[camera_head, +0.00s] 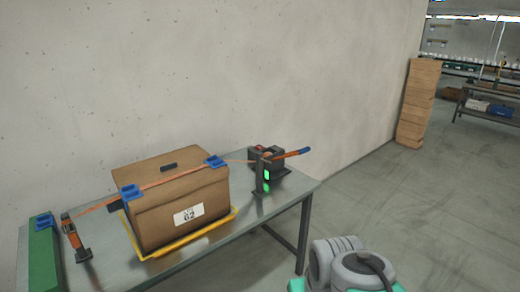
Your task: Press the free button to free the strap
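An orange strap (165,181) runs over the top of a brown cardboard box (165,215) on the metal table. It passes over blue corner pieces at the box's left (131,192) and right (214,161) top edges. I cannot tell which part is the free button. At the left, the strap meets an orange and black upright fitting (72,238). My gripper is not in view.
The box sits within a yellow frame (190,238) on the table (255,215). A green block (43,250) stands at the table's left end. A concrete wall is behind. A stack of cartons (418,100) and a shelf (487,115) are at the far right.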

